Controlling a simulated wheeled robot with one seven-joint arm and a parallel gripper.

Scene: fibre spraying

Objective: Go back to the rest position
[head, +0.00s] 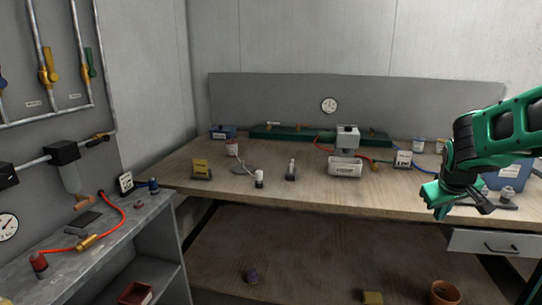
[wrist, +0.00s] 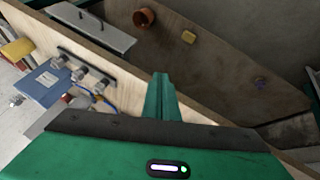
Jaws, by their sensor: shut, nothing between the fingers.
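My gripper (head: 436,206) is at the right of the head view, at the end of my green and black arm. It hangs in front of the workbench's front edge, near the drawer at the right end. In the wrist view its green fingers (wrist: 160,97) are together with nothing between them. The wooden workbench (head: 290,199) fills the middle of the head view, and its top runs along the left of the wrist view.
A white box (head: 345,167), small bottles and labelled cards stand on the bench. A drawer (head: 497,243) is below the gripper. A terracotta pot (head: 444,292) and yellow block (head: 372,298) lie lower down. A grey side bench (head: 95,235) with a red hose is at left.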

